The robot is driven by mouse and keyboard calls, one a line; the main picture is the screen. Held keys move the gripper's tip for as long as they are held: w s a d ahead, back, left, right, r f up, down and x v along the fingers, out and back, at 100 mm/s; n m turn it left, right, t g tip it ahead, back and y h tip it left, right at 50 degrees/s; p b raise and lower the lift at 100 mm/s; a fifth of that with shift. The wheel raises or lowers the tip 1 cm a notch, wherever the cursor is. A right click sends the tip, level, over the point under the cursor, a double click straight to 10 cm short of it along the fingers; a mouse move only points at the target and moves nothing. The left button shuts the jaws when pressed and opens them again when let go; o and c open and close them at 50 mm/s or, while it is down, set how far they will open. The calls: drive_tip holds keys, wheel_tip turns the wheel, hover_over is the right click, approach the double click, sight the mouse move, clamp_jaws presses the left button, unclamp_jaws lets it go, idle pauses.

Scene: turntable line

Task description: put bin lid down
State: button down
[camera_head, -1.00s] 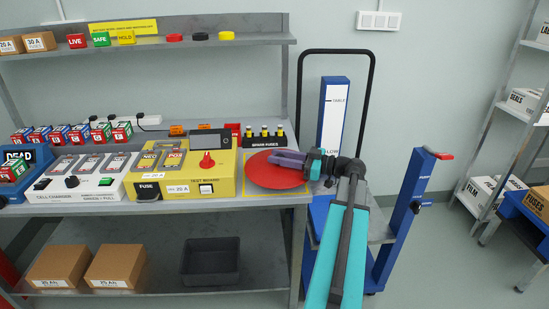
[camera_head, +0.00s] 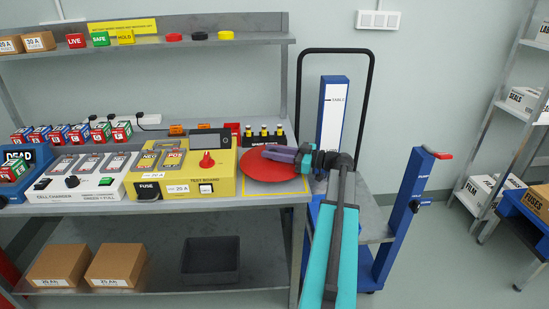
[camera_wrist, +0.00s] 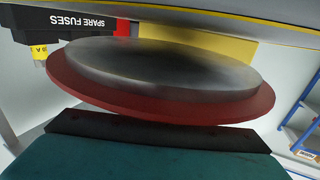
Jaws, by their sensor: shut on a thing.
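The bin lid is a round red disc (camera_head: 262,170) at the right end of the bench, over a yellow-outlined area (camera_head: 306,189). My gripper (camera_head: 270,152) reaches in from the right and is shut on the lid; the exact grip is hard to see. In the wrist view the lid's red rim (camera_wrist: 240,108) surrounds a raised dark grey round face (camera_wrist: 160,68), and the lid fills the middle. I cannot tell whether the lid touches the bench or hangs just above it.
The yellow test board (camera_head: 225,180) stands close left of the lid. A black spare-fuses rack (camera_head: 264,139) stands right behind it. A blue post trolley (camera_head: 392,225) is to the right of the bench. A grey empty tray (camera_head: 210,262) sits on the lower shelf.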

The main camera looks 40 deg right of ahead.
drive_tip(key=shift+f, duration=1.35)
drive_tip(key=shift+f, duration=0.2)
drive_tip(key=c, duration=1.4)
unclamp_jaws()
drive_tip(key=shift+c, duration=0.2)
drive_tip(key=shift+s+r, duration=0.1)
drive_tip(key=shift+r, duration=0.1)
drive_tip(key=b+v, duration=0.1)
drive_tip(key=v, duration=1.1)
